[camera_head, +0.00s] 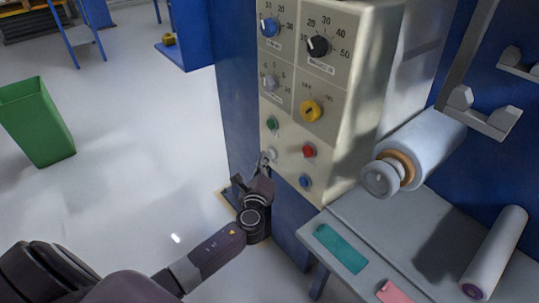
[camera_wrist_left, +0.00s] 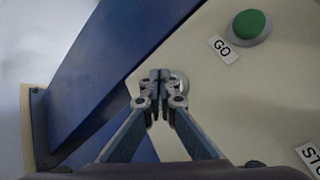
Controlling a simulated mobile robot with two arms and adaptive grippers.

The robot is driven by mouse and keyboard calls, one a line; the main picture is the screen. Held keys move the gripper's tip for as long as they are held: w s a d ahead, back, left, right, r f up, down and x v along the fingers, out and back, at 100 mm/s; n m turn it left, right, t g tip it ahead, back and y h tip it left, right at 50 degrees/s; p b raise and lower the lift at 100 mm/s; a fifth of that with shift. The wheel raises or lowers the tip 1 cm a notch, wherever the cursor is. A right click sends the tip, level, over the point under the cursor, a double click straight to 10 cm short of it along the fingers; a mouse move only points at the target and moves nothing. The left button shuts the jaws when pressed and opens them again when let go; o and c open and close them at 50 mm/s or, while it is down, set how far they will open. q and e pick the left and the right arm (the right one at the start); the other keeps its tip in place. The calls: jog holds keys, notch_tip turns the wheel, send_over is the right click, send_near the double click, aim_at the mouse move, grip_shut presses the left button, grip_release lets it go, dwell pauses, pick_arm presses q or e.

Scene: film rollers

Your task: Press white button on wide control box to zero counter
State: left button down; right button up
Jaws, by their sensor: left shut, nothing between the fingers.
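The wide control box (camera_head: 300,100) is a cream panel with dials and buttons on a blue machine. The white button (camera_head: 271,154) sits low on its left side, below the green button (camera_head: 271,123). My left gripper (camera_head: 265,160) is shut and empty, its fingertips at the white button. In the left wrist view the shut fingertips (camera_wrist_left: 160,76) cover most of the white button, and only its pale round rim (camera_wrist_left: 183,82) shows beside them. I cannot tell whether they touch it or whether it is pressed in. My right gripper is not in view.
The panel also carries a red button (camera_head: 309,150), a blue button (camera_head: 305,181) and a yellow knob (camera_head: 311,110). The green GO button (camera_wrist_left: 250,24) is close to my fingers in the wrist view. A grey table (camera_head: 387,240) and film roll (camera_head: 428,148) stand right.

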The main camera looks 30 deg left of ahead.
pick_arm(q)
jog(key=shift+w+d, duration=0.1)
jog(key=shift+w, duration=0.1)
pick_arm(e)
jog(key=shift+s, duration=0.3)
pick_arm(q)
jog(key=shift+w, duration=0.1)
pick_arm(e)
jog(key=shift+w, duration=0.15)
pick_arm(q)
jog(key=shift+w+d, duration=0.1)
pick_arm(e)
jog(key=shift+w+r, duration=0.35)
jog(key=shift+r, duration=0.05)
pick_arm(q)
jog(key=s+a, duration=0.2)
jog(key=s, duration=0.4)
jog(key=shift+s+a+p, duration=0.15)
jog(key=shift+a+p, duration=0.2)
jog(key=shift+p, duration=0.05)
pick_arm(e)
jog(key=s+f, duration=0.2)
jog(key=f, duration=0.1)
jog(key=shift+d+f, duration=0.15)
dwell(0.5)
